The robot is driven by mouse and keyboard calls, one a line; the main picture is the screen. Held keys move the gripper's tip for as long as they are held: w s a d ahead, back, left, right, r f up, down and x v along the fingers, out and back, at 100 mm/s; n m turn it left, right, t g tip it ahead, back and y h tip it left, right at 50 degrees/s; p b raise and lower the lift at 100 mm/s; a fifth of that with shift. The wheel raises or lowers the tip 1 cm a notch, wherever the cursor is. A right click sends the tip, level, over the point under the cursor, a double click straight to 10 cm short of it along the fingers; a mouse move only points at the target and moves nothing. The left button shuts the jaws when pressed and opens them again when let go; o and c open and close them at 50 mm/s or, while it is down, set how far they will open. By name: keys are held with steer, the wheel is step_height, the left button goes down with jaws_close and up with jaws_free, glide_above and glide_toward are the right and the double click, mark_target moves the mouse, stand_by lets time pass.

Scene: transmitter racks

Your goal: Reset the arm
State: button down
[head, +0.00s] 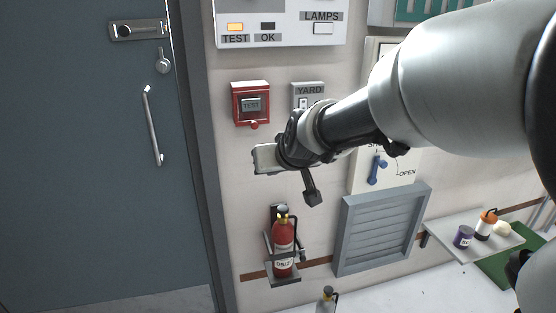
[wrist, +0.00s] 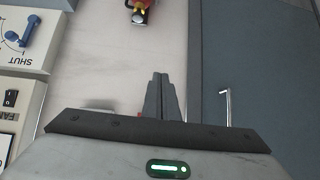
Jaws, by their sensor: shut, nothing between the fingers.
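My arm reaches in from the right in the head view. My gripper (head: 313,198) hangs in front of the wall, with its dark fingers pointing down. In the wrist view my gripper (wrist: 159,76) has its two fingers pressed together, with nothing between them. The fingers appear clear of the wall and touch nothing that I can see. The wrist view shows the scene upside down.
A grey door (head: 80,150) with a handle (head: 153,125) is at left. A fire extinguisher (head: 283,247) hangs below my gripper. A shelf (head: 470,250) holds containers at right.

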steer(key=s+d+m+g+h, duration=0.2)
steer(key=s+d, duration=0.6)
steer(key=s, duration=0.6)
steer(key=s+d+m+g+h, duration=0.1)
steer(key=s+d+m+g, duration=0.1)
steer(key=s+d, duration=0.85)
step_height(320, 180, up, 25)
steer(key=s+a+p, duration=0.2)
steer(key=p, duration=2.3)
steer(key=shift+a+f+n, duration=0.15)
steer(key=shift+a+n, duration=0.05)
steer(key=shift+n, duration=0.1)
steer(key=shift+s, duration=0.1)
